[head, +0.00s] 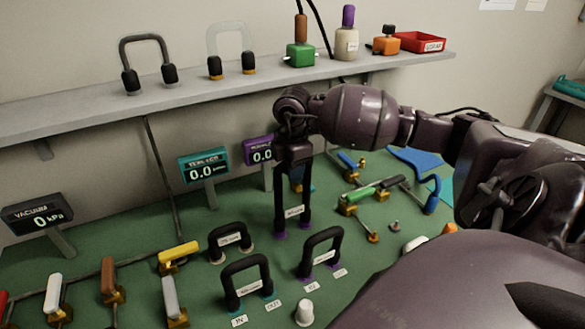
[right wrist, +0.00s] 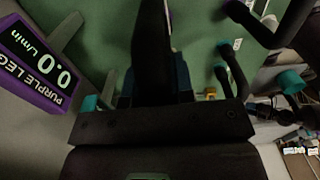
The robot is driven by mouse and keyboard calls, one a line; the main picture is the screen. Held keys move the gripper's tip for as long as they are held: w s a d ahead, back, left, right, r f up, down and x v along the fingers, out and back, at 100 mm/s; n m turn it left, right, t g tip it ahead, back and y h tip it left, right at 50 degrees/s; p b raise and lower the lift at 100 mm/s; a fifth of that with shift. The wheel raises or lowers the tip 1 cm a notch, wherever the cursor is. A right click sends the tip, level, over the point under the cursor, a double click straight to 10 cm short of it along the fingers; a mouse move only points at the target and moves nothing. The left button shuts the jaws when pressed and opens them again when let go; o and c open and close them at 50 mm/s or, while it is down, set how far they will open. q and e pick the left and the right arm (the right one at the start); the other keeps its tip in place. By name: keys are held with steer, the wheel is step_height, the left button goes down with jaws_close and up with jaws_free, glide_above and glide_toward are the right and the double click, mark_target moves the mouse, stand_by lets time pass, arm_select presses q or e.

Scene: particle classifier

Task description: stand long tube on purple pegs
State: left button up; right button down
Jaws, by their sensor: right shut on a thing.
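The long tube (head: 279,200) is a tall black inverted U with a white label between its legs. My right gripper (head: 294,158) is shut on its top and holds it upright, legs down. Purple shows at both lower ends, at bench level; I cannot tell whether the legs are seated on the purple pegs or just above them. In the right wrist view a dark blurred shape (right wrist: 153,50) extends from the jaws and hides what lies below. A shorter black tube (head: 308,252) with purple at its feet stands in front. My left gripper is not in view.
A purple display (head: 259,150) reading 0.0 and a teal display (head: 204,167) stand behind. Another black tube (head: 231,276) with teal feet stands front left, near a white knob (head: 305,312). Colored valves line the green bench. A grey shelf (head: 190,92) runs above.

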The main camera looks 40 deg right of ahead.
steer(key=shift+f, duration=0.65)
steer(key=c, duration=0.9)
jaws_free()
steer(key=shift+r, duration=0.1)
step_height(320, 180, up, 11)
steer(key=shift+f, duration=0.2)
